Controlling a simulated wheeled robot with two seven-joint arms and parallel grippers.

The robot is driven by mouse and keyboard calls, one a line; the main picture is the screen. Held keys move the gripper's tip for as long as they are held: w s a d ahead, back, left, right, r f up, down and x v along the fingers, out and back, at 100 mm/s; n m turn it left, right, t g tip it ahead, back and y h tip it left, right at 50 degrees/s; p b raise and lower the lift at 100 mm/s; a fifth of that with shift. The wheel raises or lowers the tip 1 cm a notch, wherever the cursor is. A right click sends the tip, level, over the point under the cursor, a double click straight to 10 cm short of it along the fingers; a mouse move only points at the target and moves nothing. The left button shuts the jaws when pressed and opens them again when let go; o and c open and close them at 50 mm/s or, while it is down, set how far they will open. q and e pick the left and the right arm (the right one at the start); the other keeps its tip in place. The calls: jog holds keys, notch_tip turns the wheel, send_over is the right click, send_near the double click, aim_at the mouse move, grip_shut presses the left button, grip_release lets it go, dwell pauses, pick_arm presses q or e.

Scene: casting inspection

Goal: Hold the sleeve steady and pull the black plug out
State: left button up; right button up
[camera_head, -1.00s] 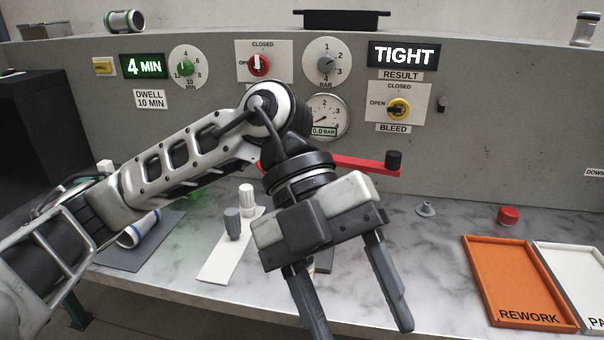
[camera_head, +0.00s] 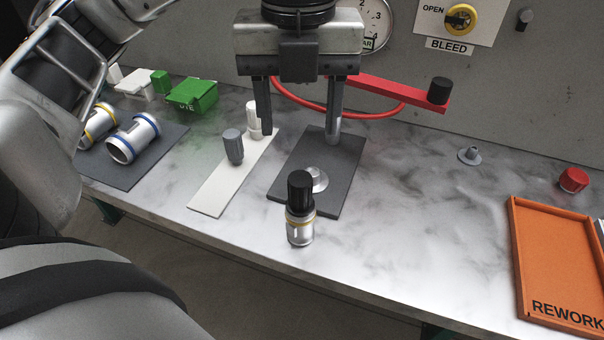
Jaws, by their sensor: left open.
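A silver sleeve with a yellow band (camera_head: 300,228) stands upright on the marbled bench near its front edge. The black plug (camera_head: 300,190) sits in the top of this sleeve. My left gripper (camera_head: 300,136) is open and empty, its fingers pointing down. In the picture it is above and behind the plug, with one finger to each side, and touches neither plug nor sleeve. My right gripper is out of view.
A dark mat (camera_head: 343,165) with a pale fitting (camera_head: 316,180) lies behind the sleeve. A white strip (camera_head: 215,193) with a grey plug (camera_head: 233,147) and a white plug (camera_head: 253,115) lies left. A red bar (camera_head: 395,92) is behind. An orange tray (camera_head: 520,265) stands right.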

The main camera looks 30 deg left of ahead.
aim_at(300, 178)
pick_arm(q)
notch_tip(300, 178, down, 13)
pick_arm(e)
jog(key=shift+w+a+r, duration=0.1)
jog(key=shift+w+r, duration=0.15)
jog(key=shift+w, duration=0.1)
